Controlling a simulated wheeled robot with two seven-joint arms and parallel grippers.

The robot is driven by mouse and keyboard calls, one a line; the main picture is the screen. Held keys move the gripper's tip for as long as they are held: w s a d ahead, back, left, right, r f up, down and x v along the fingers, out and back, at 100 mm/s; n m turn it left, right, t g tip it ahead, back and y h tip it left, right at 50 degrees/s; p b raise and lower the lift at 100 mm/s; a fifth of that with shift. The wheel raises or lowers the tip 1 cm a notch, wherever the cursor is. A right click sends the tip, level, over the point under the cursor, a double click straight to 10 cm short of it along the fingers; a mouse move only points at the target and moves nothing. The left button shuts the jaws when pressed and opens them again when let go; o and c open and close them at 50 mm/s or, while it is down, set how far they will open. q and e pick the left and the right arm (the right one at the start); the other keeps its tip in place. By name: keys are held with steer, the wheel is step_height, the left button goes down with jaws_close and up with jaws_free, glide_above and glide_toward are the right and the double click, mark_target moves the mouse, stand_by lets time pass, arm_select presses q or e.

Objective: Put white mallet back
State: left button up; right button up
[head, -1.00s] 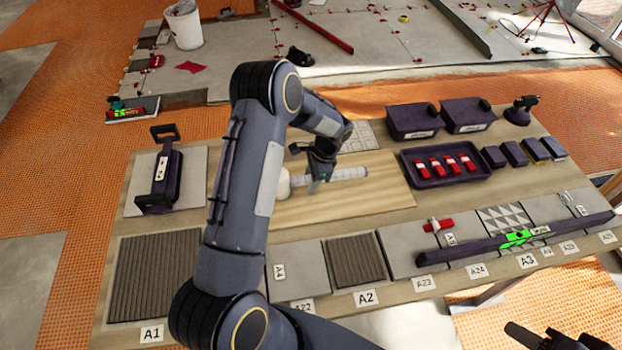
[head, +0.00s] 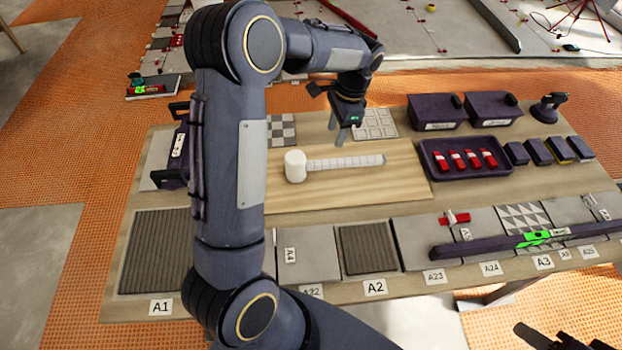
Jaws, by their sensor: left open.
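The white mallet (head: 338,163) lies flat on a light wooden board (head: 300,200) in the middle of the table. Its thick white head is at the left and its ringed handle points right. My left gripper (head: 347,135) is open and empty, with its fingers pointing down above and behind the handle, apart from it. My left arm hides part of the table to the left of the mallet. A dark part of my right gripper (head: 560,339) shows at the bottom right corner; its jaws cannot be made out.
A dark tray (head: 433,166) with several red-and-white pieces stands right of the board, with two dark bins (head: 437,112) behind it. Labelled tiles line the front edge, and a long dark level (head: 490,244) lies across those at the right. A dark-handled tool (head: 172,157) stands at the left.

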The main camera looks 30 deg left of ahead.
arm_select(q)
steer(key=s+d+r+n+t+h, duration=0.1)
steer(key=s+r+n+t+h, duration=0.15)
steer(key=s+r, duration=0.4)
steer(key=s+d+r+n+t+h, duration=0.1)
steer(key=s+r+n, duration=0.25)
steer(key=s, duration=0.55)
steer(key=s+d+f+n+t+h, duration=0.1)
steer(key=s+d+n+t, duration=0.2)
steer(key=s, duration=0.8)
steer(key=d+n, duration=0.1)
steer(key=d, duration=0.1)
steer(key=shift+s+d+h, duration=0.2)
steer(key=shift+d+h, duration=0.15)
steer(key=shift+d, duration=0.05)
